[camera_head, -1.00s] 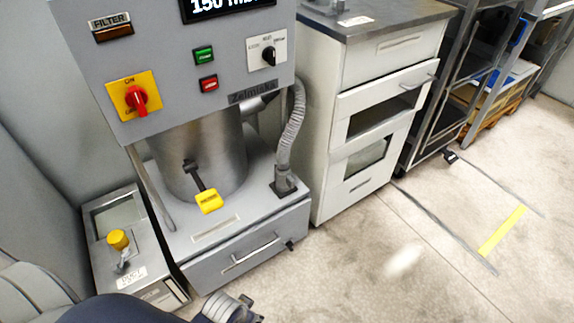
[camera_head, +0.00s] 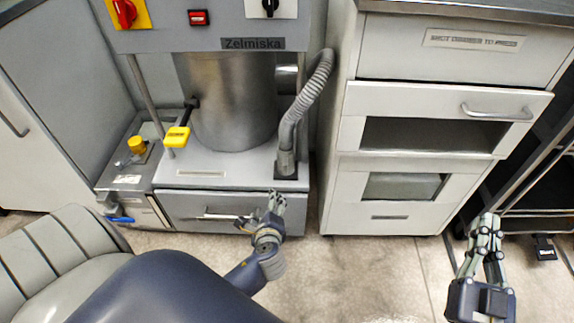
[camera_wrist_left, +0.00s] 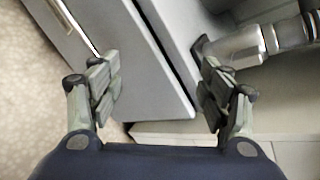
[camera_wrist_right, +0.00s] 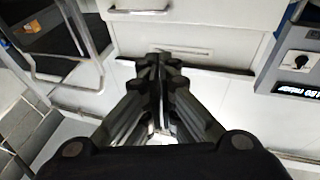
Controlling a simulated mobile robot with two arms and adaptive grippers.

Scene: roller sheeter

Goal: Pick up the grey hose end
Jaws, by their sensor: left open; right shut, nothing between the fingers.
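The grey corrugated hose (camera_head: 312,88) curves down on the right side of the Zelmiska machine. Its lower end (camera_head: 286,163) stands in a dark square base on the machine's grey ledge. In the left wrist view the hose end (camera_wrist_left: 242,46) lies at the upper right, just beyond one finger. My left gripper (camera_head: 273,203) is open and empty, in front of the drawer and just below the hose end; it also shows in the left wrist view (camera_wrist_left: 160,90).
The grey drawer (camera_head: 190,210) with its handle is directly behind my left gripper. A yellow-handled lever (camera_head: 177,136) and a small unit with a yellow knob (camera_head: 137,144) are further left. The white cabinet (camera_head: 345,200) stands close right of the hose. Open floor lies in front.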

